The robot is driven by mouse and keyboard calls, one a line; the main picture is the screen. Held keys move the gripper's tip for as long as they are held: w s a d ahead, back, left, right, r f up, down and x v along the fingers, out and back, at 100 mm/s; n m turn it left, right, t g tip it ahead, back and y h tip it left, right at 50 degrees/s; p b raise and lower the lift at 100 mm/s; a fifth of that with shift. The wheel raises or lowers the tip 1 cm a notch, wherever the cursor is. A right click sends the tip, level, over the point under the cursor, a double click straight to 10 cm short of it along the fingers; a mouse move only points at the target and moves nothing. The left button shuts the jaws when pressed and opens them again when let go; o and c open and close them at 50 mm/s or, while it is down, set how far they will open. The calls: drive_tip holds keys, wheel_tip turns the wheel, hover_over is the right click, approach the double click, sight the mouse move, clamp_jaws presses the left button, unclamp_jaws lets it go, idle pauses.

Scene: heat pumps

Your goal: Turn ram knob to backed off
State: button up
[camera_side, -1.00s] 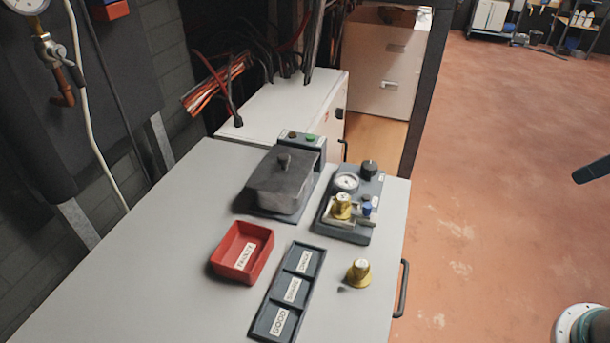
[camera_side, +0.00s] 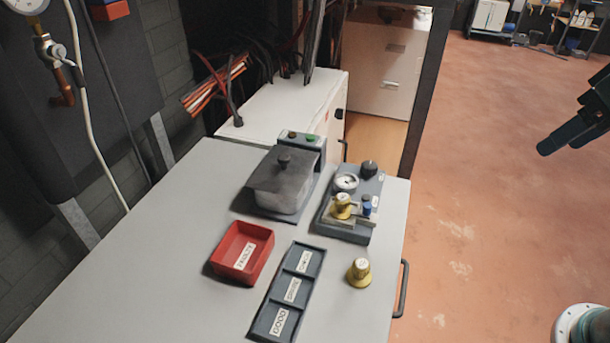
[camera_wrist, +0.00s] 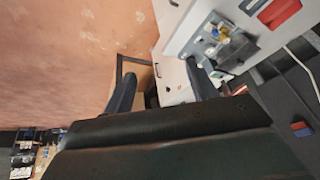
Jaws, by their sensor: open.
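The grey test fixture (camera_side: 349,222) sits at the right side of the bench in the side view. The black knob (camera_side: 369,168) stands upright at its far end, beside a round gauge (camera_side: 346,181). A small blue knob (camera_side: 367,202) and a yellow brass part (camera_side: 342,204) are nearer the front. Which knob is the ram knob carries no readable label. My gripper (camera_wrist: 163,70) is open and empty, with its two dark fingers apart. In the side view it hangs at the far right, over the floor, well away from the fixture. The fixture also shows small in the wrist view (camera_wrist: 232,47).
A lidded grey box (camera_side: 281,187) stands left of the fixture. A red tray (camera_side: 268,258), a dark tray with labelled compartments (camera_side: 309,247) and a loose yellow part (camera_side: 359,273) are in front. A bench handle (camera_side: 403,290) sticks out at the right edge. Open floor lies beyond.

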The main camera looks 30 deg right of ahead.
drive_tip(key=w+a+r+m+g, duration=0.1)
drive_tip(key=w+r+m, duration=0.15)
drive_tip(key=w, duration=0.65)
drive_tip(key=m+g, duration=0.4)
drive_tip(key=m, duration=0.3)
hover_over(370, 165)
wheel_tip(370, 165, down, 12)
drive_tip(key=shift+f, duration=0.2)
drive_tip(key=shift+f, duration=0.1)
drive_tip(key=shift+f, duration=6.8)
drive_tip(key=shift+c, duration=0.4)
drive_tip(key=c, duration=0.9)
